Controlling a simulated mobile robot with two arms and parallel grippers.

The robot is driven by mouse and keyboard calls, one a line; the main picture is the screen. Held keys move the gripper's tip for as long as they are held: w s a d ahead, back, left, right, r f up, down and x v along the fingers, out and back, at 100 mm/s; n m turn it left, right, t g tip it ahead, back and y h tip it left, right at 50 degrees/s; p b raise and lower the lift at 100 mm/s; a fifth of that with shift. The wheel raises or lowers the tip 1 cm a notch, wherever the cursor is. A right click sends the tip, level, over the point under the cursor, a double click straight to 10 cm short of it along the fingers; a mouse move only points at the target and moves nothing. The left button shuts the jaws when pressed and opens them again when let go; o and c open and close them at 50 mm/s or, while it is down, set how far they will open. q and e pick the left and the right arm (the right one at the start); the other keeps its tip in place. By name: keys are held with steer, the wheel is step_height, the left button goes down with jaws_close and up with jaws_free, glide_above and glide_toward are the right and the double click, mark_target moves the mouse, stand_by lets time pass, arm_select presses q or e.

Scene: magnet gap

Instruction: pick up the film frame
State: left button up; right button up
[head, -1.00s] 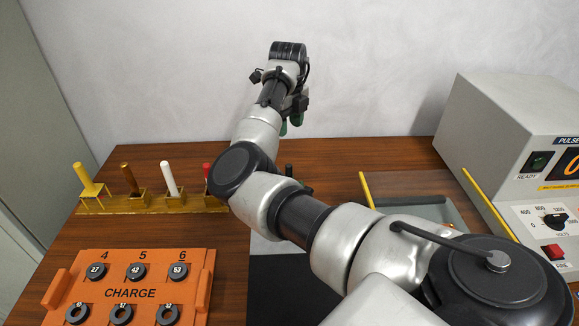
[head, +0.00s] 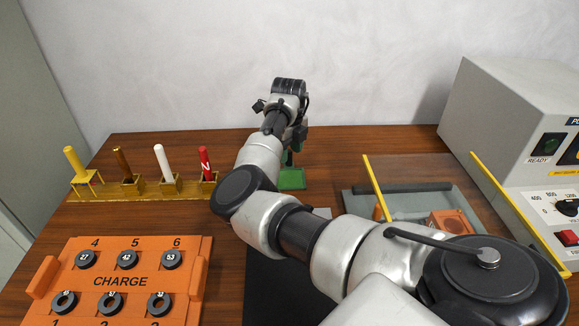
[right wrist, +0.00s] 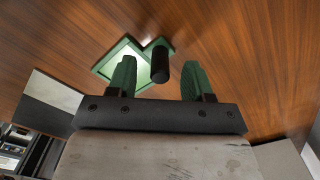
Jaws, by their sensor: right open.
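The film frame is a green square frame (head: 291,179) lying on the wooden table in the head view, partly hidden by my right arm. In the right wrist view the green frame (right wrist: 107,64) has a pale window and a black upright post (right wrist: 160,66) at one corner. My right gripper (right wrist: 160,80) is open, with green finger pads. In the head view my right gripper (head: 292,150) is just above the frame. My left gripper is out of view.
An orange CHARGE tray (head: 120,281) with numbered black rings stands at front left. Behind it is a yellow rack (head: 145,188) with several coloured rods. A clear-topped grey fixture (head: 400,200) with yellow bars and a pulse unit (head: 500,105) stand at right.

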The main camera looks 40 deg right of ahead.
mark_target(290, 168)
step_height(290, 168, down, 3)
steer(key=shift+r, duration=0.2)
jaws_close()
steer(key=shift+r, duration=0.1)
